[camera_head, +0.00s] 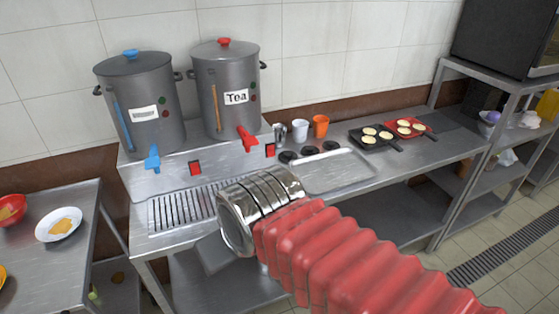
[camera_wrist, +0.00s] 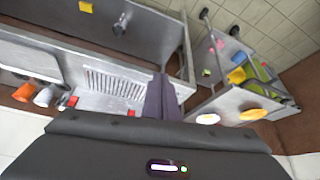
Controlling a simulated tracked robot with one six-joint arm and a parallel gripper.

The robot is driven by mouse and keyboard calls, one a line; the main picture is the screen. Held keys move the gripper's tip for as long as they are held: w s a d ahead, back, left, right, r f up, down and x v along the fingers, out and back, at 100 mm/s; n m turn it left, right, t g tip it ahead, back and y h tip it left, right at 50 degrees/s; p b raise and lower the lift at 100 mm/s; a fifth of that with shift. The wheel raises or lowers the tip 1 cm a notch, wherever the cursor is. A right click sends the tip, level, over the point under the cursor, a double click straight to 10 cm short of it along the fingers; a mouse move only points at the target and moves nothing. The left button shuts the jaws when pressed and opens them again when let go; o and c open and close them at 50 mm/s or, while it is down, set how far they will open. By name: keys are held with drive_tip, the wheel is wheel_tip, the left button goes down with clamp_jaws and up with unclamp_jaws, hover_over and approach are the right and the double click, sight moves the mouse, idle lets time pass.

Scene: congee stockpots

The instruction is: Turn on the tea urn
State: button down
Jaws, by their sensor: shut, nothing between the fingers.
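The tea urn (camera_head: 228,115) is a grey metal pot labelled "Tea", with a red lid knob and a red tap (camera_head: 248,138). It stands on the steel stand at the back. A red switch (camera_head: 270,150) in a dark frame sits on the stand's front, right of the tap; it also shows in the wrist view (camera_wrist: 72,101). My gripper (camera_wrist: 161,76) is shut and empty, over the counter's front near the drip grille and apart from the switch. In the head view my arm's metal end hides most of it.
A second urn (camera_head: 140,105) with a blue tap stands left, with another red switch (camera_head: 195,167). Cups (camera_head: 301,130), a steel tray (camera_head: 335,172) and pans (camera_head: 377,137) occupy the counter to the right. The drip grille (camera_head: 180,209) is clear. A side table (camera_head: 75,205) holds dishes.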

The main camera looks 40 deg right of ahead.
drive_tip(key=w+d+f+n+t+h, duration=0.2)
drive_tip(key=w+d+n, duration=0.1)
drive_tip(key=w+d, duration=0.55)
drive_tip(key=w+d+f+n+t+h, duration=0.2)
drive_tip(key=w+d+n, duration=0.1)
drive_tip(key=w+d, duration=0.55)
drive_tip(key=w+d+f+n+t, duration=0.1)
drive_tip(key=d+f+n+t, duration=0.1)
drive_tip(key=d+f, duration=0.1)
drive_tip(key=w+d+f+n+t, duration=0.1)
drive_tip(key=d+f+n+t, duration=0.1)
drive_tip(key=d, duration=0.4)
drive_tip(key=w+d+f+n+t, duration=0.1)
drive_tip(key=d+f+n, duration=0.2)
drive_tip(key=d+n, duration=0.1)
drive_tip(key=shift+w+d+f+t, duration=0.25)
drive_tip(key=shift+w+f+t, duration=0.05)
drive_tip(key=shift+w+t, duration=0.1)
drive_tip(key=shift+s+d+f+n+t, duration=0.15)
drive_tip(key=shift+s+d+n+t, duration=0.2)
drive_tip(key=shift+n, duration=0.15)
drive_tip(key=shift+a, duration=0.1)
